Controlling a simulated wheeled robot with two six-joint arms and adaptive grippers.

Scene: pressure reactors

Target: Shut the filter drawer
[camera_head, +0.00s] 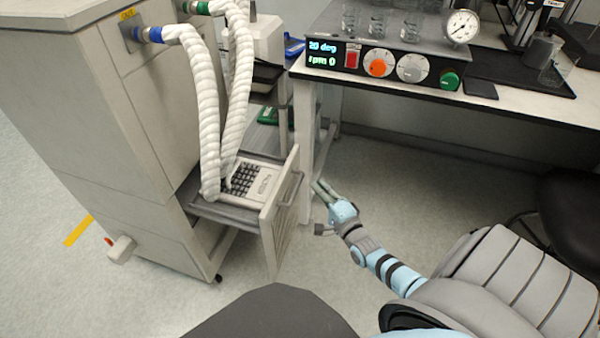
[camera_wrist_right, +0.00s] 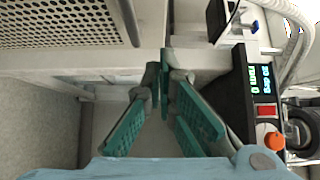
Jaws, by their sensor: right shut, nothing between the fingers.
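The filter drawer (camera_head: 225,213) stands pulled out of the lower part of the beige cabinet (camera_head: 120,130). Its front panel (camera_head: 272,232) has a bar handle (camera_head: 290,188) on the outer face. A light slotted filter piece (camera_head: 262,182) lies in the drawer. My right gripper (camera_head: 318,187) is shut and empty, just right of the panel and apart from the handle in the head view. In the right wrist view the gripper (camera_wrist_right: 160,78) points ahead, with a perforated panel (camera_wrist_right: 70,22) at upper left, probably the drawer front. My left gripper is out of view.
Two white corrugated hoses (camera_head: 205,110) hang from the cabinet down to the drawer. A bench (camera_head: 530,105) with a stirrer control unit (camera_head: 390,62) stands at right, its leg (camera_head: 306,130) close behind my gripper. A black chair (camera_head: 572,215) is at far right.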

